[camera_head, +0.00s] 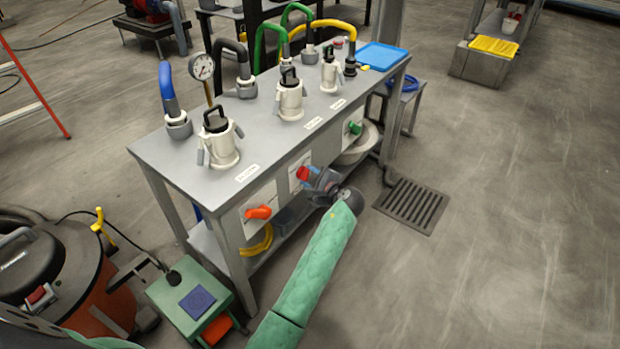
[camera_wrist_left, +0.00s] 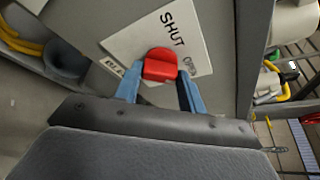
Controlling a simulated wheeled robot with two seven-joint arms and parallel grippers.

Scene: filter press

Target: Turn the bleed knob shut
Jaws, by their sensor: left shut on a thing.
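The red bleed knob (camera_head: 302,173) sits on a white plate on the front of the grey bench. In the left wrist view the red knob (camera_wrist_left: 160,65) stands between the two blue fingers of my left gripper (camera_wrist_left: 160,88). The plate (camera_wrist_left: 130,38) reads SHUT above the knob and OPEN to its right; a partly covered label at lower left begins with BL. In the head view my left gripper (camera_head: 310,178) reaches the knob from the front right and is shut on it. The knob's exact pointing is hard to tell. My right gripper does not show.
An orange knob (camera_head: 258,212) is left of the red one and a green knob (camera_head: 355,127) right of it. White filter housings, a gauge (camera_head: 202,66) and a blue tray (camera_head: 382,56) stand on the bench.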

